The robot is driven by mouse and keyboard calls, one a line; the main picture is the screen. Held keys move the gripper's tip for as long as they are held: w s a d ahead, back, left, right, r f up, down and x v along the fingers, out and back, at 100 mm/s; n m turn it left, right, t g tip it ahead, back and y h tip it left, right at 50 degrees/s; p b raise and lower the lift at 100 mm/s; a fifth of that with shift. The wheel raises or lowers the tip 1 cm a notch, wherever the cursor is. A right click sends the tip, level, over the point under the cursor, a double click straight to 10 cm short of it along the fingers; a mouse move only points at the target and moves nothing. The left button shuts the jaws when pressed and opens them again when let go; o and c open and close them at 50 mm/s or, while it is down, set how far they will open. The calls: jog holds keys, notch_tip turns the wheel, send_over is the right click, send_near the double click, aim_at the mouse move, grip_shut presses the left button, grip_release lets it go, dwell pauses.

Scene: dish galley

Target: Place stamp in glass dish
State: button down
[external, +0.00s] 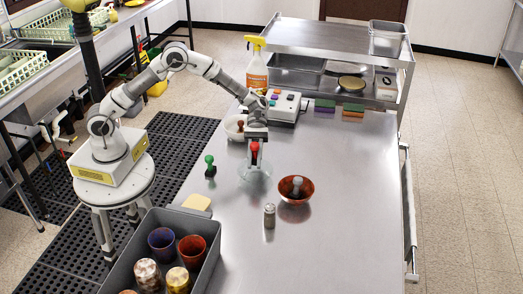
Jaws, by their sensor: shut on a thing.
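My gripper (255,143) points down over the steel table and is shut on a red-topped stamp (255,150). The clear glass dish (256,178) is on the table directly below the gripper in the picture. The stamp's lower part overlaps the dish in this view, so I cannot tell whether it touches the dish. A green stamp (210,168) stands on the table to the left of the dish.
A red-brown bowl (296,197) holding a pale object, a metal-topped shaker (269,216) and a white bowl (232,134) are nearby. A grey bin (215,262) with several cups stands at front left. A spray bottle (257,72) and control box (286,108) are behind. The table's right side is clear.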

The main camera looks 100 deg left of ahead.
aim_at(255, 144)
jog(key=shift+f+b, duration=1)
jog(key=shift+f, duration=0.7)
jog(key=c, duration=0.7)
grip_release()
notch_tip(255, 144, up, 7)
jog(key=p, duration=0.6)
jog(key=shift+r, duration=0.15)
